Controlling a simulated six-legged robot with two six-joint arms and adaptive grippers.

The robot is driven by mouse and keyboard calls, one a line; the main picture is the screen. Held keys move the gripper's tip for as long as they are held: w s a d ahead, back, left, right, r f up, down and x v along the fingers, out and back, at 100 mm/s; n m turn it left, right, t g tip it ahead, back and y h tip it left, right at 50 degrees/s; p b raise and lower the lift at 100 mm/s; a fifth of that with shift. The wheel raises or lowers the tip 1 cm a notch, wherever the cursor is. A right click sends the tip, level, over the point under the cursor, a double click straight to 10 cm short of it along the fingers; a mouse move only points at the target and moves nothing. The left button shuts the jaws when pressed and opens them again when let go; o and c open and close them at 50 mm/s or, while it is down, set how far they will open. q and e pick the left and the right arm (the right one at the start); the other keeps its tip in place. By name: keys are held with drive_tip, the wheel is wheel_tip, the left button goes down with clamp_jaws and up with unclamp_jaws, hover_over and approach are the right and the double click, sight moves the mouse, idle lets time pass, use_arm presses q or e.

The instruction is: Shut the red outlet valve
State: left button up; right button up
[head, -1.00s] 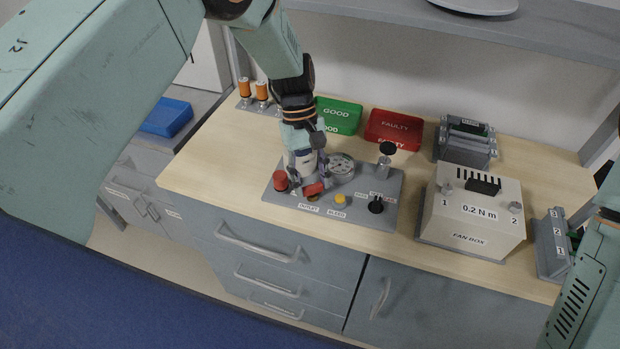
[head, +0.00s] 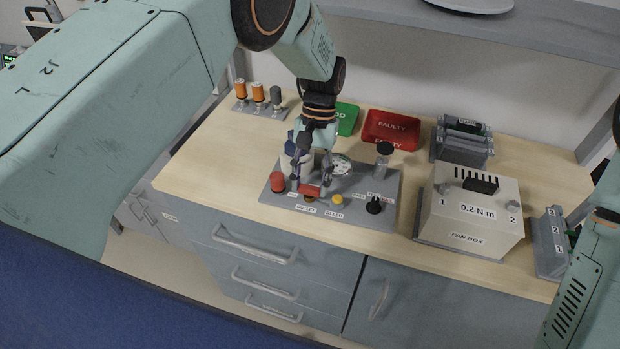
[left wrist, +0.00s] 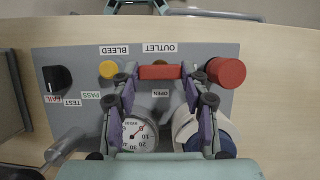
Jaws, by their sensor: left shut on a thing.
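The red outlet valve handle (head: 310,191) is on the grey test panel (head: 372,216), behind the OUTLET label (head: 306,209). In the left wrist view the red handle (left wrist: 160,72) lies crosswise, with an OPEN label (left wrist: 158,93) beside it. My left gripper (head: 310,186) reaches down from above and is shut on the handle. In the left wrist view the left gripper's fingertips (left wrist: 159,74) are at the two ends of the handle. My right gripper is not in view.
A red knob (head: 278,182), a yellow bleed knob (head: 337,201), a gauge (head: 342,165) and a black selector knob (head: 375,205) stand close around the handle. The fan box (head: 470,215) is to the right. Green (head: 347,120) and red (head: 391,129) trays lie behind.

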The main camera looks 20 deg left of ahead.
use_arm(q)
drive_tip(key=shift+w+r, duration=0.15)
drive_tip(key=shift+w, duration=0.05)
idle(0.3)
drive_tip(key=o, duration=1.2)
drive_tip(key=shift+s, duration=0.1)
drive_tip(key=shift+c, duration=0.2)
wheel_tip(320, 180, up, 10)
drive_tip(key=shift+s, duration=0.15)
